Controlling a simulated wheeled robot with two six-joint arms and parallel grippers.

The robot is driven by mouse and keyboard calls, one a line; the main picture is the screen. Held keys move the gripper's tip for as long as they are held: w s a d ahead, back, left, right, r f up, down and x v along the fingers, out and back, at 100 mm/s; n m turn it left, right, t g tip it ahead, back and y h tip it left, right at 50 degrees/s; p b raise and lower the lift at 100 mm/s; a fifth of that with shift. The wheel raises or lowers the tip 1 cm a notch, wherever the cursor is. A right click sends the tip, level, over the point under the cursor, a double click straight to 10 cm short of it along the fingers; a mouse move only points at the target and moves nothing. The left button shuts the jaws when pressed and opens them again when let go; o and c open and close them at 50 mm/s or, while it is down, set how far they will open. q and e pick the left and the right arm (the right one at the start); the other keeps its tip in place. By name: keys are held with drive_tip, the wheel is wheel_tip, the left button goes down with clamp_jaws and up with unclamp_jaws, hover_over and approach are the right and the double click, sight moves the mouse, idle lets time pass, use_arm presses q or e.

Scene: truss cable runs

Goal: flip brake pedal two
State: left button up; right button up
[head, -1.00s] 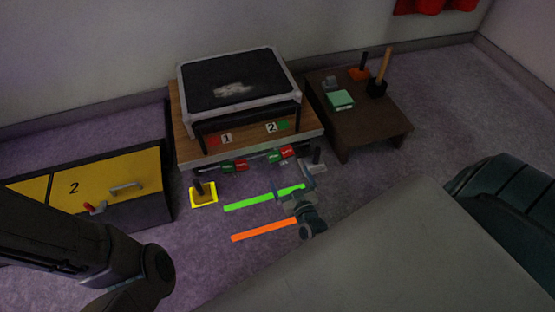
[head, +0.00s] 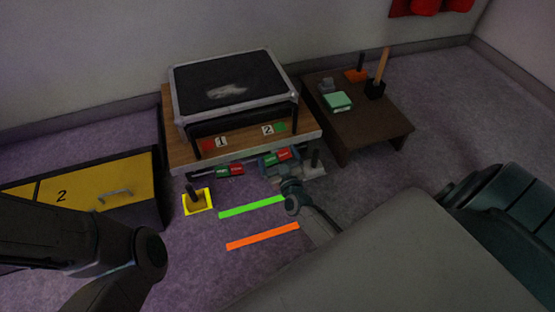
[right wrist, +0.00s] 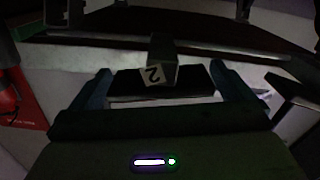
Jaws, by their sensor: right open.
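The low wooden bench (head: 320,135) carries number plates 1 (head: 221,142) and 2 (head: 267,130). Below its front edge are two red-and-green labelled parts, one under plate 1 (head: 237,169) and one under plate 2 (head: 284,155); the pedals' exact shape is too small to tell. My right gripper (head: 280,169) is at the part under plate 2 and partly covers it. In the right wrist view, the open right gripper (right wrist: 160,88) has a small block marked 2 (right wrist: 155,75) and a dark bar between its fingers; contact cannot be told. My left gripper is out of view.
A framed black-topped box (head: 232,85) stands on the bench. A dark side table (head: 395,128) is at right, a yellow cabinet (head: 90,195) at left. A yellow-bordered post base (head: 197,201), a green strip (head: 250,207) and an orange strip (head: 262,237) lie on the floor.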

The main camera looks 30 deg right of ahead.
drive_tip(key=shift+w, duration=0.15)
drive_tip(key=c, duration=0.8)
drive_tip(key=shift+d+r+m+p, duration=0.1)
drive_tip(key=shift+m+p, duration=0.25)
drive_tip(key=shift+m, duration=0.45)
drive_tip(key=m, duration=0.2)
drive_tip(key=shift+m, duration=0.4)
drive_tip(key=o, duration=0.8)
